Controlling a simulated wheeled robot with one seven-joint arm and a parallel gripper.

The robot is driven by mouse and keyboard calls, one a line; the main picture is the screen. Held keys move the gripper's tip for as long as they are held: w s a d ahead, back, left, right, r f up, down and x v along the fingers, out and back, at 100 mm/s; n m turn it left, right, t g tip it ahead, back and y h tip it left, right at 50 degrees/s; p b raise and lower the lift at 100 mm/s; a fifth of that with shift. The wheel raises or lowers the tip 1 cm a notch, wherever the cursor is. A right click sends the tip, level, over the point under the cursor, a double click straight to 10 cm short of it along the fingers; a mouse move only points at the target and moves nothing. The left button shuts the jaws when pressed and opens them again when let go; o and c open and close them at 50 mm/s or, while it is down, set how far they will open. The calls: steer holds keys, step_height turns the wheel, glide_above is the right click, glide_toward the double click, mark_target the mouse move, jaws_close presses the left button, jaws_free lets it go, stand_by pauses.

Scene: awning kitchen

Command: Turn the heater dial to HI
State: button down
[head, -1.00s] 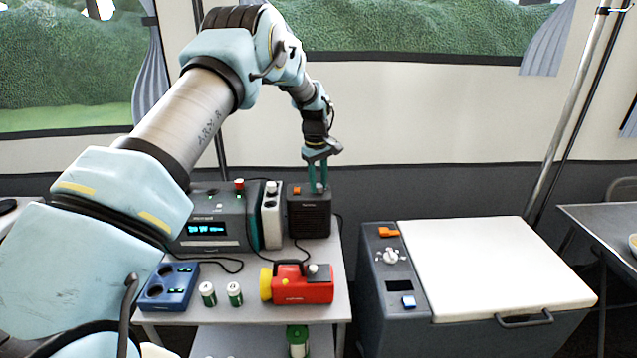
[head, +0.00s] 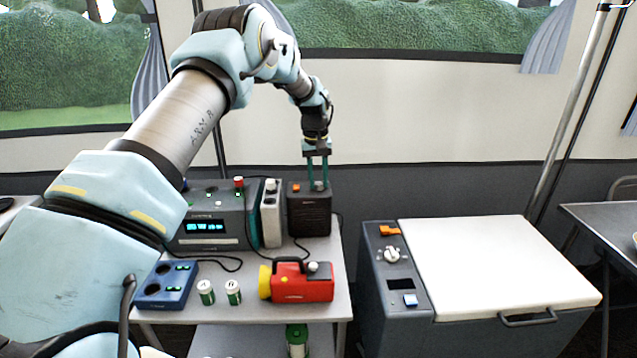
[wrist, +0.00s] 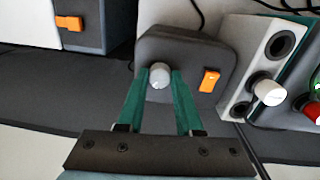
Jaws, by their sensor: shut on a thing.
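The heater is a small dark box (head: 309,212) on the back right of the grey table. In the wrist view its top (wrist: 190,50) carries a round white dial (wrist: 159,76) and an orange switch (wrist: 209,81). My gripper (head: 317,185) points down at the heater's top. In the wrist view my gripper (wrist: 160,77) has its two green fingers on either side of the dial, shut on it. The dial's markings are too small to read, so I cannot tell its setting.
Left of the heater stand a white unit (head: 271,215) with a knob and a grey power station (head: 213,220) with a lit display. A red and yellow lantern (head: 297,282), small cans (head: 219,292) and a blue charger (head: 167,285) lie in front. A white-lidded cooler (head: 490,265) stands right.

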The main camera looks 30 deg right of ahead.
mark_target(317, 183)
steer(key=m, duration=0.3)
steer(key=shift+w+m, duration=0.1)
steer(key=shift+m, duration=0.2)
steer(key=shift+m+b, duration=0.4)
steer(key=shift+m, duration=1.5)
steer(key=c, duration=0.6)
jaws_free()
steer(key=shift+o, duration=0.2)
steer(key=shift+r, duration=0.15)
step_height(317, 183, up, 11)
steer(key=b, duration=0.2)
steer(key=shift+w+f, duration=0.2)
steer(key=shift+a, duration=0.15)
